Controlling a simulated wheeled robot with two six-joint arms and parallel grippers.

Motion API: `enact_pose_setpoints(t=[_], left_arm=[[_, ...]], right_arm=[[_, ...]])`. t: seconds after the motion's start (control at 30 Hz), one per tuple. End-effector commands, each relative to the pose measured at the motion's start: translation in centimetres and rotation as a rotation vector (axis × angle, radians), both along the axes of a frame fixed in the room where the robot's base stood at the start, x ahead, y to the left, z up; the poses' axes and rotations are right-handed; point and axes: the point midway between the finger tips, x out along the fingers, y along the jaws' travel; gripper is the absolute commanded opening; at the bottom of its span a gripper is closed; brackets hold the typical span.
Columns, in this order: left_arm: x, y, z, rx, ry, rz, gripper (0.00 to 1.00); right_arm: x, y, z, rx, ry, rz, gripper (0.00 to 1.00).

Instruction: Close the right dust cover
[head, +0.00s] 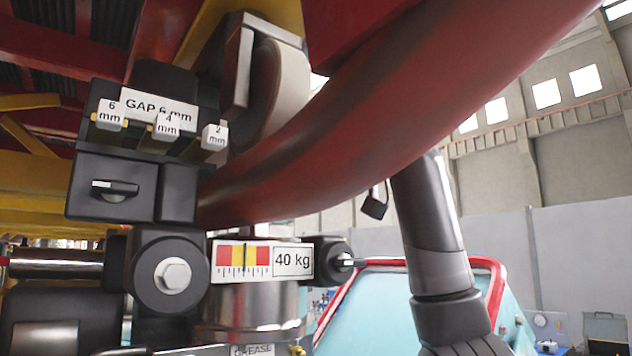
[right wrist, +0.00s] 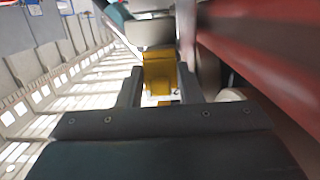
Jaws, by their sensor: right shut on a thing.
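In the right wrist view, the two dark fingers of my right gripper (right wrist: 160,80) are shut on a yellow piece (right wrist: 159,68). A pale grey part (right wrist: 150,33) lies just beyond it. I cannot tell whether the yellow piece belongs to the right dust cover, and no part is clearly recognisable as that cover. In the head view my right arm rises at the right and passes behind a thick red tube, which hides its gripper. My left gripper is not in view.
The thick red tube (head: 400,110) crosses the head view close up. A black gap gauge block (head: 170,87) and a 40 kg scale label (head: 262,262) are at the left. A small black part (head: 375,207) hangs below the tube. Open hall lies at the right.

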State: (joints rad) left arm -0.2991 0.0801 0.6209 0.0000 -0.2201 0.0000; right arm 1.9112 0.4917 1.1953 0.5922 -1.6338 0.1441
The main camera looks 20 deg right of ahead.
Motion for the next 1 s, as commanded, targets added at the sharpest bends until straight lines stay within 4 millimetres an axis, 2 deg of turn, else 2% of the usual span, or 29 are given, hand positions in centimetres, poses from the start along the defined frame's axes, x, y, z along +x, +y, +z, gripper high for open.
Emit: enact_pose_setpoints(t=[0.3, 0.7, 0.73, 0.77, 1.0], left_arm=[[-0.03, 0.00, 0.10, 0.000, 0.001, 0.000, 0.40], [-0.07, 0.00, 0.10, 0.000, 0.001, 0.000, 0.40], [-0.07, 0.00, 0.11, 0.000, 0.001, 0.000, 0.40], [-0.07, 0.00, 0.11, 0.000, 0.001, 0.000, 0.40], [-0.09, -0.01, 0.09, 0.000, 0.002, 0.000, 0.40]], right_arm=[[0.18, 0.11, 0.66, -0.044, 0.122, 0.000, 0.10], [0.20, 0.09, 0.71, -0.051, 0.137, 0.000, 0.10], [0.20, 0.09, 0.71, -0.050, 0.136, 0.000, 0.34], [0.20, 0.09, 0.71, -0.051, 0.137, 0.000, 0.38], [0.23, 0.10, 0.62, -0.051, 0.139, 0.000, 0.40]])
